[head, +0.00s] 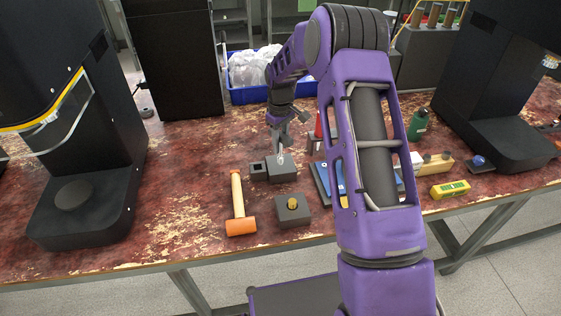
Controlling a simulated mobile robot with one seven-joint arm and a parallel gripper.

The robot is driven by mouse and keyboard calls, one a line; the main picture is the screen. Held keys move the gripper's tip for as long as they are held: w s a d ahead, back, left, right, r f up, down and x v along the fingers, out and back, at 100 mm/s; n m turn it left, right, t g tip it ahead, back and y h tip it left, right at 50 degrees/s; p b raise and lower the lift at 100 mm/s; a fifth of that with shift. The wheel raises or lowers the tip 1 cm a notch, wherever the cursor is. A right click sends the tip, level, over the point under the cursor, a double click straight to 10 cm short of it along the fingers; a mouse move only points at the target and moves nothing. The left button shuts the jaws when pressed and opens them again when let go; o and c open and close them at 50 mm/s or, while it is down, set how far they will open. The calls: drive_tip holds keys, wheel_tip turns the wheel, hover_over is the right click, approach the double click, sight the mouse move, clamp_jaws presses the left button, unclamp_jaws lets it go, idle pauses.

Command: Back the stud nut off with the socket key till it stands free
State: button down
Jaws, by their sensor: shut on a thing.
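My gripper (280,131) points down over the middle of the table, behind the dark blocks. It is shut on a small pale metal piece, which looks like the socket key (281,157). The key's lower end shows against a dark grey block (283,172); I cannot tell whether it touches it. A brass-coloured nut (292,203) sits on top of another dark square block (293,214), nearer the front edge. The gripper is behind this nut and apart from it. The nut's stud and thread are too small to make out.
An orange-headed mallet (240,208) lies left of the nut block. A blue crate (248,95) of clear bags stands behind. Black machines stand left (85,185) and right (510,145). A green bottle (418,125) and yellow box (450,190) are right. My arm hides part of a blue item.

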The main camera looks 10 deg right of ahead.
drive_tip(key=shift+n, duration=0.3)
drive_tip(key=shift+r, duration=0.1)
drive_tip(key=shift+r, duration=0.35)
idle(0.6)
wheel_tip(320, 180, up, 7)
drive_tip(key=p, duration=0.3)
drive_tip(key=shift+s+r, duration=0.15)
drive_tip(key=shift+r, duration=0.05)
drive_tip(key=s+f+m+b, duration=0.1)
drive_tip(key=s+f+m, duration=0.1)
drive_tip(key=s, duration=0.3)
drive_tip(key=s+f+m, duration=0.1)
drive_tip(key=s+m, duration=0.2)
drive_tip(key=s, duration=0.3)
drive_tip(key=s+f+m+b, duration=0.1)
drive_tip(key=s+f+m, duration=0.1)
drive_tip(key=s, duration=0.3)
drive_tip(key=shift+s+f+b, duration=0.3)
drive_tip(key=w+r+p, duration=0.1)
drive_tip(key=w, duration=0.4)
drive_tip(key=w+r+p, duration=0.1)
drive_tip(key=w, duration=0.5)
drive_tip(key=w+r+p, duration=0.1)
drive_tip(key=w+r, duration=0.1)
drive_tip(key=w, duration=0.4)
drive_tip(key=shift+r, duration=0.1)
